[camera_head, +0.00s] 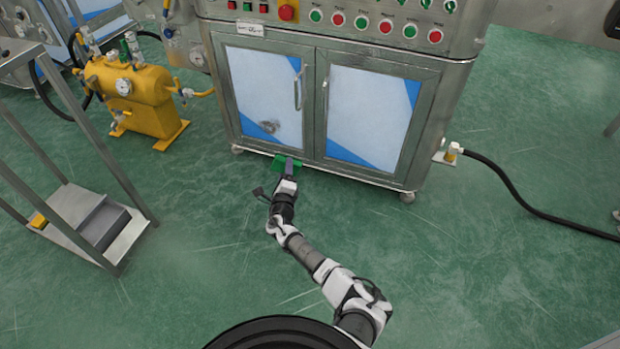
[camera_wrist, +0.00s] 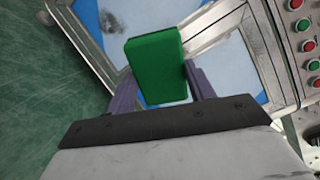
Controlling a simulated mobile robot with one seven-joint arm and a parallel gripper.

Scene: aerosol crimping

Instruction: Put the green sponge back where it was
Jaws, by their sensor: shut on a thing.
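The green sponge (camera_wrist: 156,69) is a flat block held between the two fingers of my gripper (camera_wrist: 158,92) in the wrist view. In the head view the sponge (camera_head: 281,163) shows at the end of my arm, by the lower edge of the machine cabinet. My gripper (camera_head: 289,167) is shut on it. The cabinet (camera_head: 313,105) has two doors with white and blue panels. A dark grey smudge (camera_head: 269,127) marks the left door, and it also shows in the wrist view (camera_wrist: 111,22). I cannot tell whether the sponge touches the cabinet.
A yellow tank (camera_head: 143,95) with gauges stands left of the cabinet. A metal frame stand (camera_head: 70,205) with a yellow block (camera_head: 38,221) on its lower shelf is at the left. A black hose (camera_head: 515,190) runs along the floor at the right. The green floor around my arm is clear.

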